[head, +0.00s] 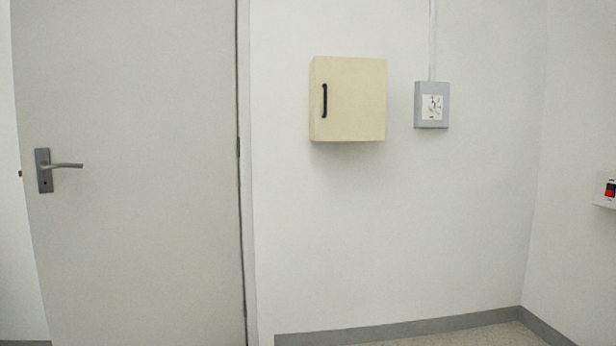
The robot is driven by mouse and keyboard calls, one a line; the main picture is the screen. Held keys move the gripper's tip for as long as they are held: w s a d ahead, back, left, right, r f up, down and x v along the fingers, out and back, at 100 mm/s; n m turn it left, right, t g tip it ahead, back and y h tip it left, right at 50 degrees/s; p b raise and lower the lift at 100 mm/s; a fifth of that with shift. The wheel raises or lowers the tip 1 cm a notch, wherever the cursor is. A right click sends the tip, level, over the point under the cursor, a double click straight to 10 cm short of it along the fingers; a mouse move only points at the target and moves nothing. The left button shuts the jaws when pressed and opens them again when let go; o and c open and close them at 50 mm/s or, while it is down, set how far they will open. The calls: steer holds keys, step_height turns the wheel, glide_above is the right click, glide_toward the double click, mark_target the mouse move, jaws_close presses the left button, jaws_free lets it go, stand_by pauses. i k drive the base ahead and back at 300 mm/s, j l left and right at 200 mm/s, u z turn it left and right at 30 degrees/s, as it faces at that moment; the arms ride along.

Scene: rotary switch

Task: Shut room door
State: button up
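The room door (150,200) is a plain grey panel filling the left of the head view. Its hinge side is at the right, along the frame (246,200). A metal lever handle (62,165) on a dark plate sits near its left edge. A small latch bolt (20,173) sticks out past that edge, with white wall visible beyond it, so the door appears to stand open. How far it is open is hard to tell. The door's bottom is cut off by the picture. My gripper is not in view.
A cream wall cabinet (350,100) with a black handle hangs right of the door. A grey rotary switch box (432,105) is beside it. A red switch (609,189) is on the right wall. Some bare floor (480,336) shows at bottom right.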

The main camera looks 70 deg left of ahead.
mark_target(140, 244)
steer(key=u, duration=3.25)
